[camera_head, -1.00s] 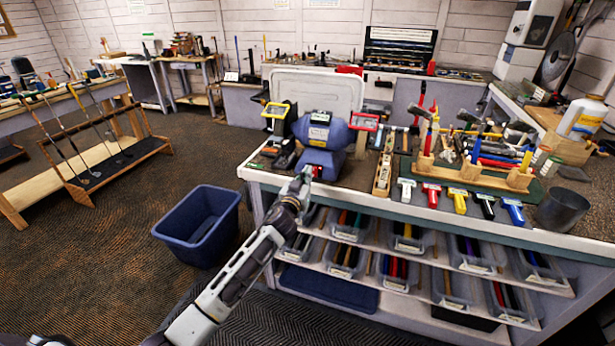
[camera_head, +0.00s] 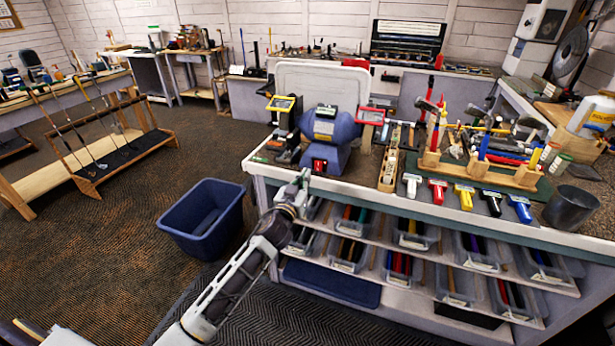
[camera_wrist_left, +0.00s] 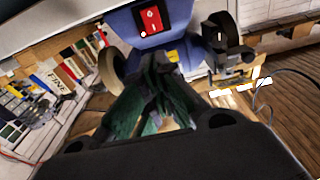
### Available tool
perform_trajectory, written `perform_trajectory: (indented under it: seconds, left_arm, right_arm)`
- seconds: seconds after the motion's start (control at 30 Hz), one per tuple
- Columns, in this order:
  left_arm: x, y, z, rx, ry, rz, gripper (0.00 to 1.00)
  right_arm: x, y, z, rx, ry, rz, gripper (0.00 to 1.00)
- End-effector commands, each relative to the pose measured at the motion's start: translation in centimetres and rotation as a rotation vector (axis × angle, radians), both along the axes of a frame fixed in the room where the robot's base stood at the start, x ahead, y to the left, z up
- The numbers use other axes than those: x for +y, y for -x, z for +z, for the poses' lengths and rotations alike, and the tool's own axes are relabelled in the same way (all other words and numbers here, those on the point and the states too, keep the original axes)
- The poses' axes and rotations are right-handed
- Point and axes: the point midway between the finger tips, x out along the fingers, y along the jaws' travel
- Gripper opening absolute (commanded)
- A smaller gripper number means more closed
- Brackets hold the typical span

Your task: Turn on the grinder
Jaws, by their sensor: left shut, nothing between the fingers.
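The grinder (camera_head: 345,130) is a blue bench machine with a wheel at each side, standing at the left end of the workbench. Its red switch (camera_head: 319,165) is on the front of its base. The switch also shows in the left wrist view (camera_wrist_left: 152,20), with white marks; I cannot tell its position. My left gripper (camera_head: 304,176) is just in front of the bench edge, left of and below the switch, apart from it. In the left wrist view its dark fingers (camera_wrist_left: 157,75) are together and empty, below the switch. My right gripper is not in view.
A blue bin (camera_head: 202,222) stands on the floor left of the workbench (camera_head: 400,205). Right of the grinder lie several coloured tools and a wooden rack (camera_head: 480,172). Clear plastic trays (camera_head: 352,222) fill the shelves below. A golf club rack (camera_head: 110,165) stands at left.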

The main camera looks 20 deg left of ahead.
Motion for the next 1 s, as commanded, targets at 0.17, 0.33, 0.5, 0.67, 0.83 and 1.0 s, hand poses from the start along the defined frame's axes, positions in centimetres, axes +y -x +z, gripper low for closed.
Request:
perform_trajectory:
  seconds: [0.17,0.33,0.5,0.67,0.83,1.0]
  left_arm:
    - [0.1,1.5,0.1,0.000,0.001,0.000,0.00]
    - [0.1,2.5,0.3,0.000,-0.001,0.001,0.00]
    - [0.2,3.0,0.3,0.001,0.000,0.001,0.00]
    - [0.2,3.0,0.4,0.001,0.000,0.001,0.00]
    - [0.2,3.0,0.4,0.000,0.000,0.001,0.00]
    - [0.2,3.0,0.4,0.000,-0.001,0.001,0.00]
  right_arm:
    - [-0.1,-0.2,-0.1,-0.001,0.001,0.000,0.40]
    - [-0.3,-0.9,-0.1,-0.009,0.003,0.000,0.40]
    - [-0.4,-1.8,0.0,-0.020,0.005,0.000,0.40]
    - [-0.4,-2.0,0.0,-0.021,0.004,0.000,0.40]
    - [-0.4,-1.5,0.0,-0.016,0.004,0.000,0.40]
    - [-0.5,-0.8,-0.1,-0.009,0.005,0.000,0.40]
